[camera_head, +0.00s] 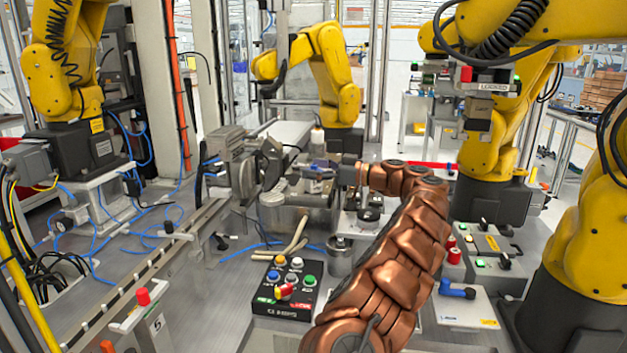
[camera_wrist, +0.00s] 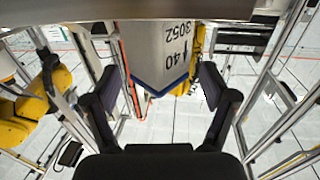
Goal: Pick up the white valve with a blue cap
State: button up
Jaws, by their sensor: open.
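I cannot pick out a white valve with a blue cap for certain in either view. A blue handle-like piece (camera_head: 457,290) lies on a white box (camera_head: 468,312) at the lower right of the head view; I cannot tell whether it is the valve. My gripper (camera_head: 318,172) is at the end of my copper-coloured arm, near the middle of the head view, well up and left of that blue piece. In the wrist view my gripper (camera_wrist: 161,84) is open, its two dark pads wide apart with nothing held between them.
A button box (camera_head: 284,289) stands left of my arm, with a red-and-yellow piece on it. Grey machinery (camera_head: 240,165) is close to my gripper. Yellow robot arms (camera_head: 335,75) surround the bench. A grey-white panel marked 3052 (camera_wrist: 155,55) shows beyond my fingers.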

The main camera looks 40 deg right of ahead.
aim_at(314, 165)
jog(key=shift+w, duration=0.1)
jog(key=shift+c, duration=0.3)
jog(key=c, duration=1.2)
jog(key=shift+r, duration=0.15)
jog(key=shift+r, duration=1.5)
jog(key=shift+s+r, duration=0.2)
jog(key=s+a+r+b, duration=0.1)
jog(key=s+b, duration=0.3)
jog(key=s, duration=1.1)
jog(key=shift+s+a+r, duration=0.2)
jog(key=shift+s+a, duration=0.05)
jog(key=shift+a, duration=0.5)
